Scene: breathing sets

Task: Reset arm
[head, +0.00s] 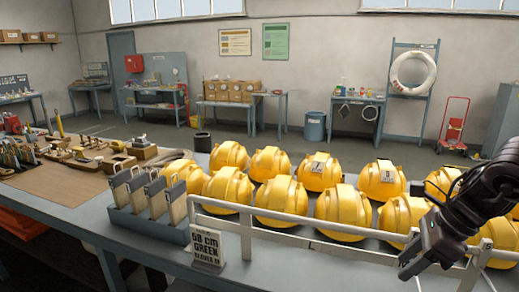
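My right gripper (412,262) is dark. Its arm comes in from the right edge, and the gripper hangs over the front rail (335,247) of the helmet rack, in front of the yellow helmets (342,209). I see nothing held in it, but its finger gap is too dark and small to judge. It hides part of the rail and of the helmets at the right. My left gripper is not in view.
Tools and small parts lie on a brown mat (62,186) at the left. Open floor lies behind the table.

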